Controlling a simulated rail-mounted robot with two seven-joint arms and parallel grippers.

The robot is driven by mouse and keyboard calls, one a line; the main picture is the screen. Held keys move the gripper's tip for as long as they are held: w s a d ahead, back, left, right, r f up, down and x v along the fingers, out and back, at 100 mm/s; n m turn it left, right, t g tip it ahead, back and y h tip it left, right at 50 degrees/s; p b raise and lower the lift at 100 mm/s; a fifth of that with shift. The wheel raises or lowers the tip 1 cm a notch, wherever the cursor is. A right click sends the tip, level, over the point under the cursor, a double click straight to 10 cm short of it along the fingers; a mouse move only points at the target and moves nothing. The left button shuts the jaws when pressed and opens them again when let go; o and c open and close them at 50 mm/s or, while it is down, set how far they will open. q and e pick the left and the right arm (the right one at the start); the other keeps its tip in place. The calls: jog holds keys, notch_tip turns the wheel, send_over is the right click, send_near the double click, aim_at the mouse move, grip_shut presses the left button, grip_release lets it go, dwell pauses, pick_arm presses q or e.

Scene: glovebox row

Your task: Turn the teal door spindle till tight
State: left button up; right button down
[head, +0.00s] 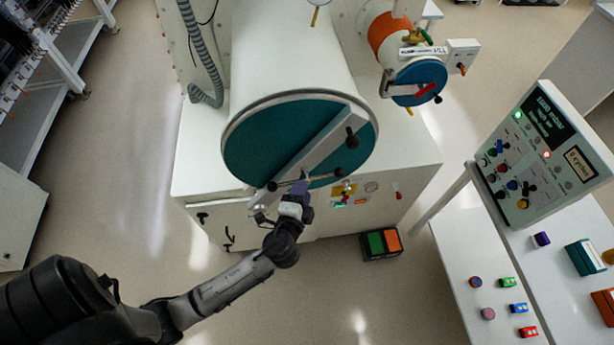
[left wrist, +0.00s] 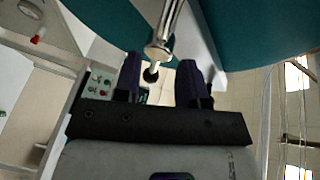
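The big round teal door (head: 265,140) closes the front of a white cylinder, with a pale bar (head: 305,155) slanting across it. A thin metal rod with black knobs shows near the bar's lower part, just above my left gripper (head: 300,188). My left gripper, with purple fingers, is at the door's lower edge. In the left wrist view my left gripper (left wrist: 160,82) is open, and a metal spindle rod (left wrist: 170,22) with a pale collar and black ball end comes down between its fingers. The fingers look apart from it. My right gripper is out of view.
A smaller blue door (head: 418,82) with a red handle is at upper right. A console (head: 545,155) and a table with coloured blocks stand at right. A pedal box (head: 381,244) lies on the floor by the cabinet. A ribbed hose (head: 205,60) hangs at left.

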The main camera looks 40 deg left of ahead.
aim_at(307, 179)
pick_arm(q)
jog(key=shift+p+x, duration=0.35)
jog(key=shift+x, duration=2.05)
jog(key=shift+c, duration=0.3)
grip_shut()
